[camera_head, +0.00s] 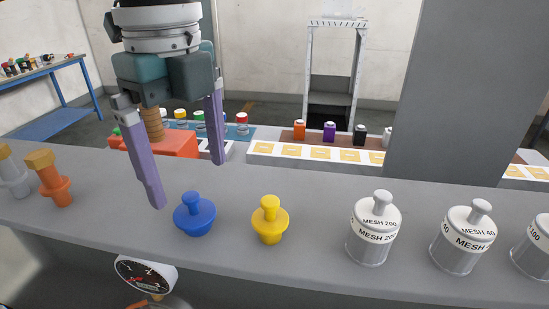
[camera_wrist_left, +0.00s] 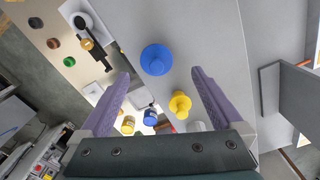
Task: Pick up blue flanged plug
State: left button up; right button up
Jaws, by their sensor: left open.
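The blue flanged plug (camera_head: 195,216) stands upright on the grey shelf (camera_head: 320,198), knob on top. In the left wrist view the blue plug (camera_wrist_left: 157,59) lies just beyond the fingertips, in line with the gap between them. My left gripper (camera_head: 187,184) is open and empty, its two purple fingers pointing down above and slightly left of the plug. They appear apart from it. In the left wrist view the gripper (camera_wrist_left: 161,74) has its fingers spread wide. My right gripper is not in view.
A yellow flanged plug (camera_head: 269,220) stands close to the right of the blue one. An orange plug (camera_head: 55,180) stands at the left. Metal MESH canisters (camera_head: 373,230) stand at the right. A grey column (camera_head: 450,90) rises behind the shelf. A gauge (camera_head: 145,273) is below.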

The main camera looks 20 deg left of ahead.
aim_at(193, 196)
pick_arm(q)
jog(key=f, duration=0.1)
jog(key=f+p, duration=0.1)
jog(key=f, duration=0.2)
jog(key=shift+s+d+p, duration=0.1)
jog(key=shift+s+p, duration=0.25)
jog(key=shift+w+f, duration=0.1)
jog(key=shift+f, duration=0.4)
jog(key=c, duration=1.4)
jog(key=shift+r, duration=0.1)
